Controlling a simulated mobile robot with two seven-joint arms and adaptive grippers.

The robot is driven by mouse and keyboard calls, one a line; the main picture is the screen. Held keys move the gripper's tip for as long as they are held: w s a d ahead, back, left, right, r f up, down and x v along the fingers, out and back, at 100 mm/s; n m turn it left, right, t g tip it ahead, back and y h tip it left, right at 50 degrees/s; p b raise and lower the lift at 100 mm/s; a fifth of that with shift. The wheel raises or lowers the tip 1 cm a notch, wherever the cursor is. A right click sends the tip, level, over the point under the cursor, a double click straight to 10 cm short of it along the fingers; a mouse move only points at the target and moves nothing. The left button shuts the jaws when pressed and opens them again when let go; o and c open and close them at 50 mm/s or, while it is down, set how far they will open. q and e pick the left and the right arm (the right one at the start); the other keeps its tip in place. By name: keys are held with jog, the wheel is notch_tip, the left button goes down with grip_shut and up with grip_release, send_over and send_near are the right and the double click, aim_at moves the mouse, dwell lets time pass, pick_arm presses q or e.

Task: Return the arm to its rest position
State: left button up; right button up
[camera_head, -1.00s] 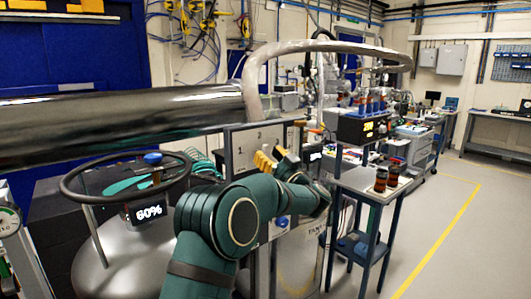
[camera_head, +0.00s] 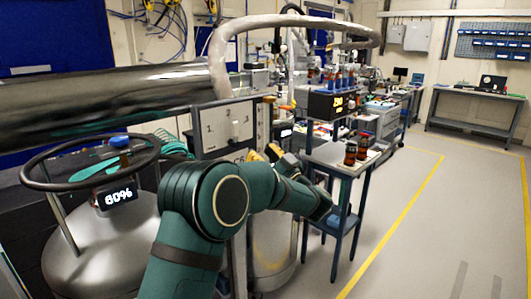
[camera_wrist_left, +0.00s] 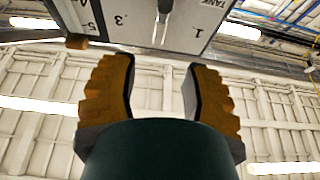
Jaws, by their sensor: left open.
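My left arm, dark green, comes in from the bottom of the head view and bends to the right. Its left gripper (camera_head: 265,155) shows only in part there, as yellow-orange finger pads in front of a grey numbered panel (camera_head: 228,128). In the left wrist view the two ribbed fingers (camera_wrist_left: 160,88) stand apart with nothing between them. The numbered panel (camera_wrist_left: 190,18) shows beyond the fingertips at the top of that view. My right gripper is in neither view.
A silver dewar (camera_head: 105,240) with a ring handle and a 60% display (camera_head: 118,196) stands at left. A small cart (camera_head: 345,170) carrying dark jars (camera_head: 357,150) stands right of the arm. A steel pipe (camera_head: 110,100) crosses behind. Open floor (camera_head: 440,230) lies at right.

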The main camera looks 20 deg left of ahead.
pick_arm(q)
jog(key=d+f+m+t+h, duration=0.2)
jog(key=d+f+m+h, duration=0.15)
jog(key=f+h, duration=0.45)
jog(key=d+f+m+t+h, duration=0.1)
jog(key=d+f+m+h, duration=0.2)
jog(key=f, duration=0.9)
jog(key=d+f+m+t+h, duration=0.2)
jog(key=f+m+h, duration=0.3)
jog(key=f, duration=0.5)
jog(key=s+d+f+g+h, duration=0.5)
jog(key=s+f+h, duration=0.1)
jog(key=s+f, duration=0.55)
jog(key=s+d+f+g+h, duration=0.1)
jog(key=s+f+g, duration=0.1)
jog(key=s, duration=0.4)
jog(key=s+d+f+g+h, duration=0.1)
jog(key=s+d+g, duration=0.1)
jog(key=s, duration=0.5)
jog(key=s+d+f+g, duration=0.1)
jog(key=s+f+g, duration=0.1)
jog(key=s, duration=0.5)
jog(key=shift+d+f+g+h, duration=0.3)
jog(key=shift+h, duration=0.1)
jog(key=shift+m, duration=0.25)
